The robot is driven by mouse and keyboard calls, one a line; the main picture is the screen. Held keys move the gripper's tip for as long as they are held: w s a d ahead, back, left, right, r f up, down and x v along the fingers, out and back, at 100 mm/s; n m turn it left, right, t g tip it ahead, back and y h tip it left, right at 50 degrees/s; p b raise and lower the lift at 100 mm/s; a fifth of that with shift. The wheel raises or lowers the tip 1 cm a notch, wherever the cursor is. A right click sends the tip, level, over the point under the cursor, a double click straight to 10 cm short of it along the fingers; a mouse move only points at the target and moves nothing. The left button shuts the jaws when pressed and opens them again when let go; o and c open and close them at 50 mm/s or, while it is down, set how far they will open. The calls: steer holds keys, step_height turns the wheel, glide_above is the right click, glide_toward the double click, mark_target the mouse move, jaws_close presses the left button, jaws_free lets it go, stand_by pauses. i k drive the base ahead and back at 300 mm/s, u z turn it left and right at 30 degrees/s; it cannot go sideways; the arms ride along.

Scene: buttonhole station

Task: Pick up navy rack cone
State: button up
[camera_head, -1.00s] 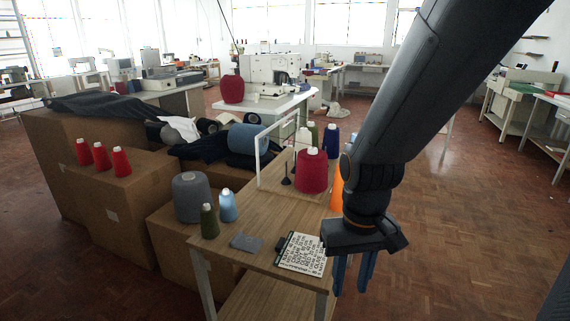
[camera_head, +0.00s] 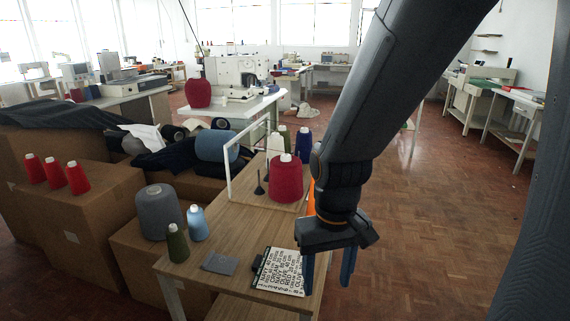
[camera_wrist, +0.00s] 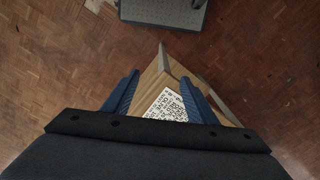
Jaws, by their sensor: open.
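The navy cone (camera_head: 303,145) stands upright at the back of the wooden table, behind and to the right of a large crimson cone (camera_head: 286,180). A cream cone (camera_head: 275,146) and an olive cone (camera_head: 285,137) stand to its left, with a white rack frame (camera_head: 229,170) nearby. My gripper (camera_head: 329,268) hangs open and empty at the table's right front side, well nearer than the navy cone. Its blue fingers also show in the wrist view (camera_wrist: 160,95), apart, with the table's corner and the card between them. The navy cone is not in the wrist view.
A printed card (camera_head: 280,271), a grey pad (camera_head: 221,263) and a small dark block lie at the table's front. Grey (camera_head: 159,212), olive and light blue cones stand at its left. An orange cone (camera_head: 311,197) is partly hidden by my arm. Open floor (camera_head: 430,220) lies right.

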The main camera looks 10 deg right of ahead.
mark_target(304, 137)
steer(key=z, duration=0.75)
steer(key=k, duration=1)
steer(key=z, duration=1.3)
steer(key=i, duration=2.1)
steer(key=u, duration=0.6)
steer(key=i, duration=1.6)
steer(key=u, duration=1.45)
steer(key=i, duration=0.8)
steer(key=u, duration=1.55)
steer(key=i, duration=0.9)
steer(key=u, duration=0.05)
